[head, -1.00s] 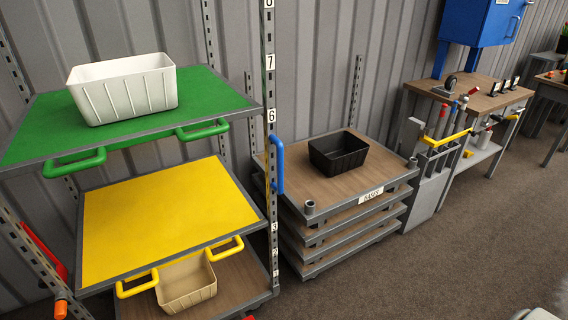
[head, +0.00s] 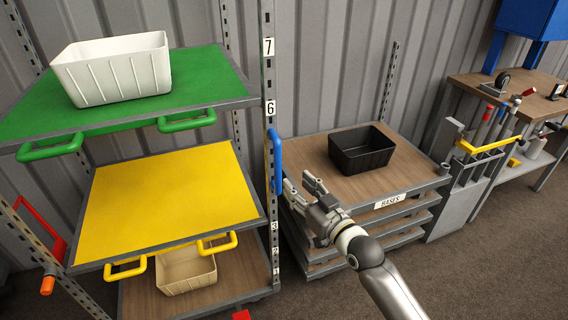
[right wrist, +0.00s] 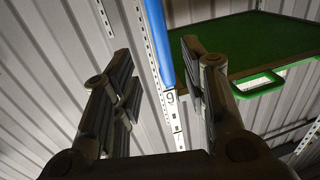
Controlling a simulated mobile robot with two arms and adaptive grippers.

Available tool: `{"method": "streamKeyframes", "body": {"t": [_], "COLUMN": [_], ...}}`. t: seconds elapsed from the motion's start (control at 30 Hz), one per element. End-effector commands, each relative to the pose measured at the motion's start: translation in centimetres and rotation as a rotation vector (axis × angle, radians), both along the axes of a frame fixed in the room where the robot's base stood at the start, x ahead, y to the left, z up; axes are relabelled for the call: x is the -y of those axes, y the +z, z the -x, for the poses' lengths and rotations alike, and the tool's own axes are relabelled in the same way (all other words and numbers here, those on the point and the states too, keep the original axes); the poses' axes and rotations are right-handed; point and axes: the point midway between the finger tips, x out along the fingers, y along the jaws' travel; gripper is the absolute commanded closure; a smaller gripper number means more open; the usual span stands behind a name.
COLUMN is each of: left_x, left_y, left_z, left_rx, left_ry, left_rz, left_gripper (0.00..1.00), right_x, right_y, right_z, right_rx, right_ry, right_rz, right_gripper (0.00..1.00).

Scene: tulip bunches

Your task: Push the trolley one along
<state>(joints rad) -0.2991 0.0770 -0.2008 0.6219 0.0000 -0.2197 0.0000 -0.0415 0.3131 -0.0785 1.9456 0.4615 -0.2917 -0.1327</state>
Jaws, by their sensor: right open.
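The tall shelf unit, which seems to be the trolley, has a grey numbered post (head: 269,82) and fills the left of the head view. A blue upright handle (head: 275,160) is fixed to its post; it also shows in the right wrist view (right wrist: 159,40). My right gripper (head: 298,187) is open and empty, just right of the handle's lower end. In the right wrist view, the handle appears beyond and between the open fingers (right wrist: 157,68), with no contact visible. The trolley's wheels cannot be made out. My left gripper is not in view.
The trolley has a green shelf (head: 215,75) with a white bin (head: 115,70), and a yellow shelf (head: 165,200) above a beige bin (head: 185,270). A stack of bases (head: 350,190) with a black bin (head: 362,150) stands to its right. Floor (head: 470,270) is clear at front right.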

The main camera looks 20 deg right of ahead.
Motion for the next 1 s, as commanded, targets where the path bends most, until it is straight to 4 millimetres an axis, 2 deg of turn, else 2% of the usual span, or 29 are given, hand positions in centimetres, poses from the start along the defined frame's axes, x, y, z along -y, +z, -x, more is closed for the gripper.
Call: {"method": "streamKeyframes", "body": {"t": [0.23, 0.6, 0.8, 1.0], "left_x": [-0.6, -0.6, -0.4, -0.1], "left_y": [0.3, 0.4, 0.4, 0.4], "left_z": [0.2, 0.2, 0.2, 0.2], "left_rx": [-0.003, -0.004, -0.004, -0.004], "left_ry": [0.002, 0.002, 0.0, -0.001], "left_rz": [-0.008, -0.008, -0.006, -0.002], "left_gripper": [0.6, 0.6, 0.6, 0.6], "right_x": [-0.8, -2.1, -2.3, -2.4], "right_y": [0.1, 0.0, -0.1, -0.1], "right_z": [-3.4, -8.7, -9.9, -10.1], "right_rx": [0.001, -0.001, -0.001, -0.002], "right_ry": [-0.001, -0.001, -0.001, 0.0], "right_rz": [-0.002, -0.002, -0.001, -0.001], "right_gripper": [0.59, 0.59, 0.59, 0.59]}}
